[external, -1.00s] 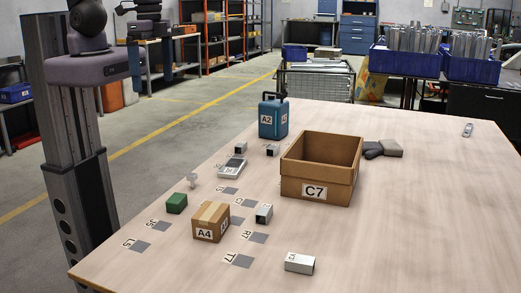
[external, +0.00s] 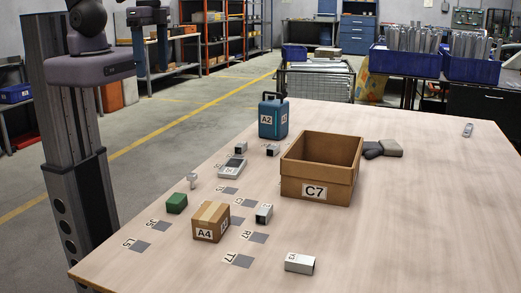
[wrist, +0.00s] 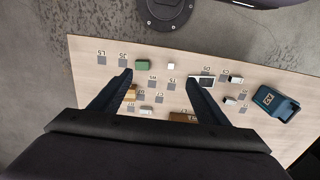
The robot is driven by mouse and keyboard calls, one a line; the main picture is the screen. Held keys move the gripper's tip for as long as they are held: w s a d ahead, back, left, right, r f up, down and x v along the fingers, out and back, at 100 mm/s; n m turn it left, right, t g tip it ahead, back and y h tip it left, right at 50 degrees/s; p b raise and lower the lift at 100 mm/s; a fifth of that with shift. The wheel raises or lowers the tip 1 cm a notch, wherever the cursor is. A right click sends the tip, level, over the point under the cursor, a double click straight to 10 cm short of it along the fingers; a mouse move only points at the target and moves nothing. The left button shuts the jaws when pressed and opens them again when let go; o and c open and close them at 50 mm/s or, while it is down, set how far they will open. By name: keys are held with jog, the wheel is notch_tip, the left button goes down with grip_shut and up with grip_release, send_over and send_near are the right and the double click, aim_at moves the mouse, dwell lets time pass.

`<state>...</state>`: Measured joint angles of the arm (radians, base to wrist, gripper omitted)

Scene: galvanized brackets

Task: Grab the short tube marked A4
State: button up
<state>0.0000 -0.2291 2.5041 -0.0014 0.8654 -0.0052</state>
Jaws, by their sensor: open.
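The A4 label I can read is on a taped cardboard box (external: 211,223), not on a tube. Several short silvery tubes lie on the table: one right of that box (external: 264,213), one near the front (external: 299,263), and two small ones by the blue case, left (external: 240,147) and right (external: 272,150). Their labels are too small to read. My gripper (external: 150,60) is open and empty, high beyond the table's left side. In the wrist view my gripper (wrist: 159,77) looks down from far above, its fingers partly covering the cardboard box (wrist: 130,93).
An open brown bin marked C7 (external: 317,192) stands mid-table. A blue case marked A2 (external: 273,120), a green block (external: 176,203) and a grey device (external: 231,167) stand nearby. Dark and grey objects (external: 383,149) lie behind the bin. The table's right side is mostly clear.

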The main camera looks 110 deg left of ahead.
jog(key=w+a+f+n+t+h+b, duration=0.25)
jog(key=w+a+n+b, duration=0.35)
jog(key=n+b, duration=0.4)
jog(key=w+a+f+n+t+h+b, duration=0.2)
jog(key=w+a+n+t+h+b, duration=0.15)
jog(key=a+n+b, duration=0.75)
jog(key=s+a+r+n+t+y+b, duration=0.3)
jog(key=s+a+n+t+b, duration=0.15)
jog(key=a+n, duration=0.5)
jog(key=s+a+r+n+t+y+b, duration=0.35)
jog(key=a+n+t, duration=0.25)
jog(key=a, duration=0.6)
send_near(238, 144)
jog(key=shift+m+h, duration=0.25)
jog(key=w, duration=0.1)
jog(key=w+f, duration=0.1)
jog(key=w+a, duration=0.1)
jog(key=shift+w+a+f, duration=0.1)
jog(key=shift+w+f, duration=0.2)
jog(key=shift+f, duration=0.05)
jog(key=shift+w+d+f+p, duration=0.15)
jog(key=shift+w+p, duration=0.25)
jog(key=shift+w, duration=1.2)
jog(key=shift+w+d+f+p, duration=0.15)
jog(key=shift+w+p, duration=0.25)
jog(key=shift+w, duration=1.15)
jog(key=shift+w+a+f, duration=0.1)
jog(key=shift+w, duration=0.45)
